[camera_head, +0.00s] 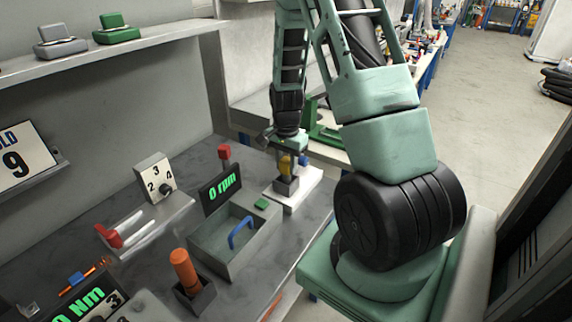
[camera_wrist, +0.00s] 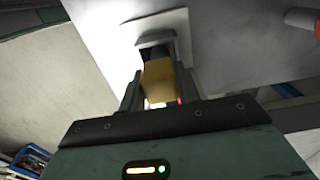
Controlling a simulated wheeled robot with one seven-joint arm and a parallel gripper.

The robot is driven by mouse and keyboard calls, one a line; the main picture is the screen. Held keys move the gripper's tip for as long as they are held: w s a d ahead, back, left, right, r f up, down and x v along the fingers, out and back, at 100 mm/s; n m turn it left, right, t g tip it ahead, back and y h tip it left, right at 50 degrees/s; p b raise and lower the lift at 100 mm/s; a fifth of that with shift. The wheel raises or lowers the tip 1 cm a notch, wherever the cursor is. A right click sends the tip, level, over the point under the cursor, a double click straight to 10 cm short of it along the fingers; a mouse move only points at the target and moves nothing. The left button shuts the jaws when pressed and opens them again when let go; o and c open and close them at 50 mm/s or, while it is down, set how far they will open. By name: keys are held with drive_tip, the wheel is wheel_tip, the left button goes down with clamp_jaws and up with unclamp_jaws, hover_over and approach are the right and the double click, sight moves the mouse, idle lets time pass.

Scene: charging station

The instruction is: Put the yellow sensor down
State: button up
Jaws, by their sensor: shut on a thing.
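The yellow sensor (camera_wrist: 158,80) is between the two fingers of my gripper (camera_wrist: 158,92) in the wrist view. My gripper is shut on it. In the head view the yellow sensor (camera_head: 284,164) shows just under my gripper (camera_head: 288,160), over a dark grey block on a white plate (camera_head: 292,203). In the wrist view a dark holder (camera_wrist: 156,40) on the white plate lies right beyond the sensor. I cannot tell whether the sensor touches the holder.
A grey tray with a blue handle (camera_head: 240,232) and a "0 rpm" display (camera_head: 220,188) stand left of the plate. An orange cylinder (camera_head: 184,268) stands in a dark holder nearer the front. A shelf (camera_head: 110,46) carries a grey and a green device. A red-topped post (camera_head: 224,152) is close behind.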

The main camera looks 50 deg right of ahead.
drive_tip(key=shift+f, duration=0.3)
drive_tip(key=shift+f, duration=0.2)
drive_tip(key=o, duration=1)
drive_tip(key=shift+o, duration=0.2)
drive_tip(key=shift+r, duration=0.1)
